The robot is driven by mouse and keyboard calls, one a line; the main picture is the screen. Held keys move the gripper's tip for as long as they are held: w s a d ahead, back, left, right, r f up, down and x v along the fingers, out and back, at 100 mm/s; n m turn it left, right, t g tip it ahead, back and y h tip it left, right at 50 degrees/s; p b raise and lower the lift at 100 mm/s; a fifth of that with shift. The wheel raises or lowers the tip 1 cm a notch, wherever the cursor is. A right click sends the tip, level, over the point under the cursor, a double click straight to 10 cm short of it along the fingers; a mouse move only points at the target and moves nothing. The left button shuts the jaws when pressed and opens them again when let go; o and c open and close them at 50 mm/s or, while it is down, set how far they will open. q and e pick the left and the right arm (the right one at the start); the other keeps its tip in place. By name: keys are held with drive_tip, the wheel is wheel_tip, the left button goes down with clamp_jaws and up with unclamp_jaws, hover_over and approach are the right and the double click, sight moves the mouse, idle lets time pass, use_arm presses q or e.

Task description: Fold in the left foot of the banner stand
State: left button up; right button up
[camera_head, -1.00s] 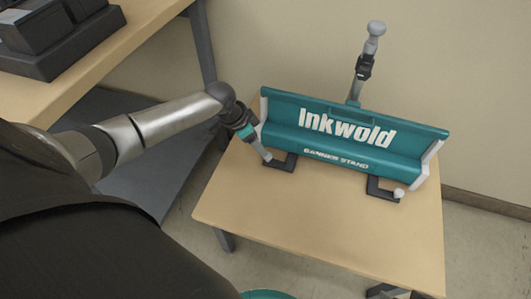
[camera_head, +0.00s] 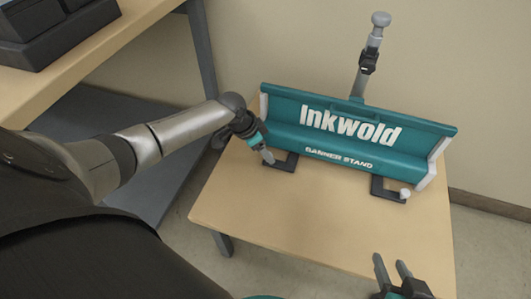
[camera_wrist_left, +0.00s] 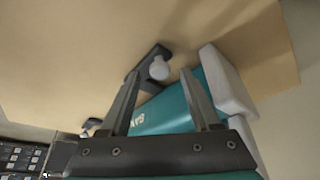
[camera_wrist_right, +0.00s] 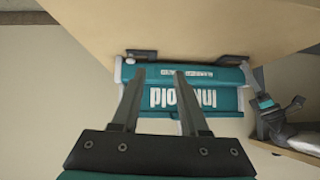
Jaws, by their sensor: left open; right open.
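The teal banner stand (camera_head: 350,130), lettered "Inkwold", stands on the table with both dark feet turned out to the front. Its left foot (camera_head: 287,163) is by my left gripper (camera_head: 267,153), which partly covers it in the head view. In the left wrist view my left gripper (camera_wrist_left: 158,72) is open, with the foot's pale round knob (camera_wrist_left: 159,69) showing between its fingertips; contact cannot be told. The right foot (camera_head: 385,189) has a pale knob (camera_head: 404,193). My right gripper (camera_head: 392,262) is open and empty, in front of the table's right part, well short of the stand.
The wooden table (camera_head: 290,220) is bare in front of the stand. A grey-tipped pole (camera_head: 368,60) rises behind the stand, close to the wall. At left, a wooden workbench (camera_head: 90,60) carries dark equipment (camera_head: 45,35). A dark lower shelf (camera_head: 120,140) is under it.

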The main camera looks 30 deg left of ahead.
use_arm(q)
drive_tip(key=shift+w+d+f, duration=0.1)
drive_tip(key=shift+w+f, duration=0.1)
drive_tip(key=shift+f, duration=0.3)
clamp_jaws()
idle(0.5)
idle(0.9)
